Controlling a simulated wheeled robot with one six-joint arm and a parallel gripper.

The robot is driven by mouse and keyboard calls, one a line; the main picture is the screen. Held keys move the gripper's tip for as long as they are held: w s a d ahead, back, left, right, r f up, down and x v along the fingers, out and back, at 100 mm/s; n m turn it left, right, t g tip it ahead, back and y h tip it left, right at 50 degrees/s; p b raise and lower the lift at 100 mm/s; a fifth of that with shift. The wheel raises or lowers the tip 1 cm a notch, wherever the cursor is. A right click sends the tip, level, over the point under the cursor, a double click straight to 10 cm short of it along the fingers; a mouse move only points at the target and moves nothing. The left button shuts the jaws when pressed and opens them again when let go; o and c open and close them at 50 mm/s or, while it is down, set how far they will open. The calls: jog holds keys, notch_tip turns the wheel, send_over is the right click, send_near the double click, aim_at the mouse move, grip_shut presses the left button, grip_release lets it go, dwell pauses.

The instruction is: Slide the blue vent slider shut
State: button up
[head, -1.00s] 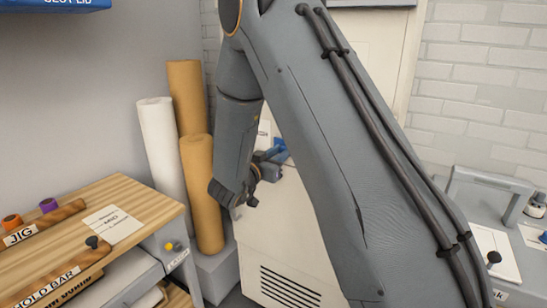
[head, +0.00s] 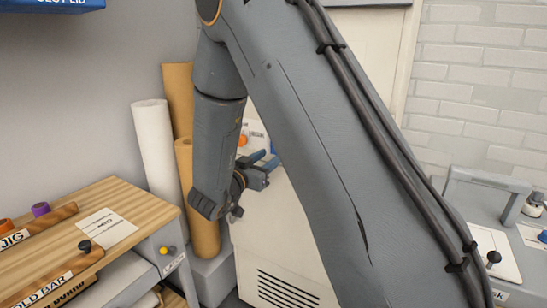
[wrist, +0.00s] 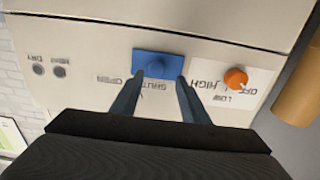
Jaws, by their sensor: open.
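The blue vent slider (wrist: 158,63) sits on the pale front of a cabinet (wrist: 85,90). It has a raised round knob in its middle. The wrist view is upside down, with an OPEN label and a partly hidden SHUT label below the slider. My gripper (wrist: 160,76) is open, its two fingers apart at either side of the knob near the slider's lower edge. I cannot tell whether they touch it. In the head view my gripper (head: 266,168) is at the cabinet front, and a bit of blue slider (head: 275,149) shows behind it.
An orange knob (wrist: 235,78) with OFF, LOW and HIGH labels is close to the right finger. Two small grey indicators lie at the left. In the head view, paper rolls (head: 155,150) stand left of my arm, and a wooden bench (head: 120,195) is nearer.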

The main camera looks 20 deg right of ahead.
jog(key=v, duration=0.3)
jog(key=shift+s+a+b, duration=0.2)
jog(key=shift+b, duration=0.1)
jog(key=s+a+f+n+g+y, duration=0.2)
jog(key=a+f+n+y, duration=0.45)
jog(key=y, duration=0.55)
jog(key=s+d+f+n+g, duration=0.1)
jog(key=s+f+g, duration=0.1)
jog(key=s, duration=0.6)
jog(key=s+d+f+n+g+y, duration=0.1)
jog(key=s+d+g, duration=0.1)
jog(key=s, duration=0.6)
jog(key=s+d+f+n+g, duration=0.1)
jog(key=s+g, duration=0.3)
jog(key=s, duration=0.4)
jog(key=shift+s+d+f+g+y, duration=0.3)
jog(key=shift+f+y, duration=0.1)
jog(key=shift+f, duration=0.45)
jog(key=shift+w+n, duration=0.1)
jog(key=shift+n, duration=0.15)
